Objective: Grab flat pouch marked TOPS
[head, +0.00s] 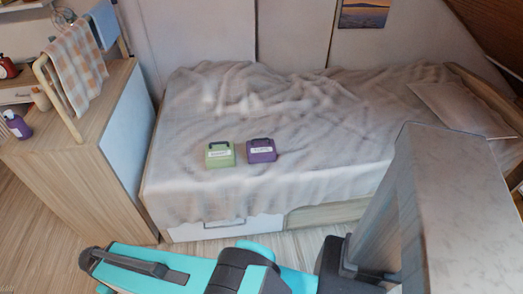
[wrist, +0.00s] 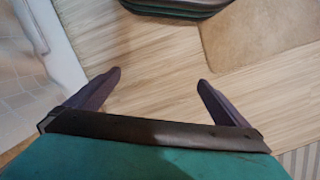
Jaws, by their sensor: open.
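Two small pouches with dark handles and white labels sit side by side on the bed (head: 330,165) in the head view. The left one is a green pouch (head: 219,160); the right one is a purple pouch (head: 262,156). The label writing is too small to read, so I cannot tell which says TOPS. In the wrist view my gripper (wrist: 159,79) is open and empty, with its two dark fingers spread above the wooden floor. Neither pouch shows in the wrist view.
A wooden cabinet (head: 75,165) stands left of the bed, with a towel rack (head: 75,80) and a purple bottle (head: 17,125) on top. A white drawer front (head: 225,228) shows under the bed. The blanket around the pouches is mostly clear. A pillow (head: 465,108) lies at right.

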